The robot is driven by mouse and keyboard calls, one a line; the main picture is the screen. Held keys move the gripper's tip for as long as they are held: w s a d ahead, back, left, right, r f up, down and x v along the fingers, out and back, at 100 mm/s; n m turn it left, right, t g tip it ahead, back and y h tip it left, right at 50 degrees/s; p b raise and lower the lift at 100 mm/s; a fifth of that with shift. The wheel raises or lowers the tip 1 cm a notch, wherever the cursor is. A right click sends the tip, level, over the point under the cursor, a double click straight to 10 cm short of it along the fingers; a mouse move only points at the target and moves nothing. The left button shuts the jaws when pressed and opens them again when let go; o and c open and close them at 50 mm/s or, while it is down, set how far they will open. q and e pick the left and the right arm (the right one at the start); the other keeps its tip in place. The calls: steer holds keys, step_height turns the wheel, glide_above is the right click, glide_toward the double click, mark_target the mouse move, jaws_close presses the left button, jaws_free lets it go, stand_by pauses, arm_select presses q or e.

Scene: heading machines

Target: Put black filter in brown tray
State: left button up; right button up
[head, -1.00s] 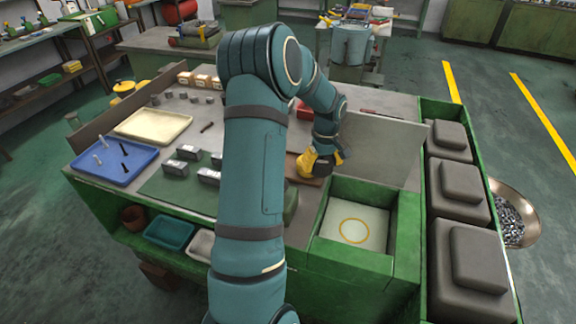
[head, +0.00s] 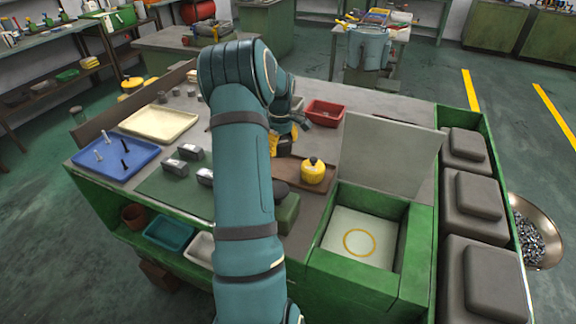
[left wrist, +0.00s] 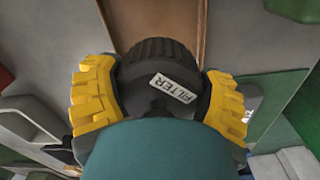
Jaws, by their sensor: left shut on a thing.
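My left gripper (head: 284,144), with yellow finger pads, is at the left, far side of the brown tray (head: 326,189). In the left wrist view the gripper (left wrist: 160,98) is shut on the black filter (left wrist: 158,58), a dark ribbed round body with a white FILTER label. Part of the brown tray (left wrist: 170,18) shows beyond it. My right gripper is not in view.
A red bin (head: 325,112) stands behind the tray. A grey upright panel (head: 390,155) and green open box (head: 421,240) are at right. A blue tray (head: 98,163), cream tray (head: 158,122) and metal blocks (head: 190,152) are at left.

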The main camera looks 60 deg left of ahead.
mark_target(282, 168)
arm_select(q)
steer(key=shift+f, duration=3.35)
steer(key=shift+f+b, duration=0.15)
steer(key=shift+b, duration=0.2)
steer(key=o, duration=1.1)
steer(key=shift+o, duration=0.2)
step_height(282, 168, up, 12)
steer(key=shift+r+p, duration=0.15)
steer(key=shift+p, duration=0.5)
